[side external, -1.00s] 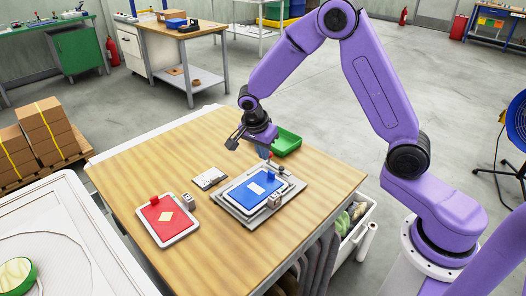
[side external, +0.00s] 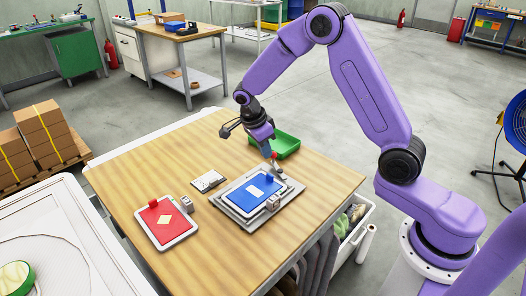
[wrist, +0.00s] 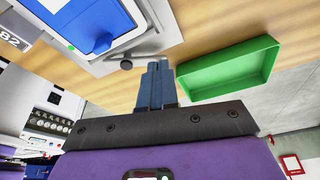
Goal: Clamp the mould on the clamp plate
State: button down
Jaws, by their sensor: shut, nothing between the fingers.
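The blue mould (side external: 254,188) lies flat on the grey clamp plate (side external: 236,212) near the table's right side. It also shows at the upper left of the wrist view (wrist: 85,25). Another metal clamp block (side external: 273,203) is at the near right edge. Contact with the clamp cannot be told.
A green tray (side external: 286,151) sits behind my gripper. The table's front left is clear.

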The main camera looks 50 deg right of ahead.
jog(key=d+m, duration=0.1)
jog(key=m, duration=0.1)
jog(key=d+m+g, duration=0.1)
jog(key=shift+m, duration=0.4)
jog(key=shift+s+d, duration=0.3)
jog(key=shift+d, duration=0.25)
jog(key=shift+s+d, duration=0.25)
jog(key=shift+d, duration=0.3)
jog(key=shift+s+d, duration=0.55)
jog(key=shift+s, duration=0.15)
jog(key=shift+w+a, duration=0.1)
jog(key=shift+w, duration=0.4)
jog(key=w, duration=0.3)
jog(key=shift+w+a+r, duration=0.1)
jog(key=shift+a+r, duration=0.3)
notch_tip(320, 180, up, 10)
jog(key=w, duration=0.2)
jog(key=shift+w+a+f, duration=0.2)
jog(key=shift+w+a, duration=0.05)
jog(key=shift+a, duration=0.1)
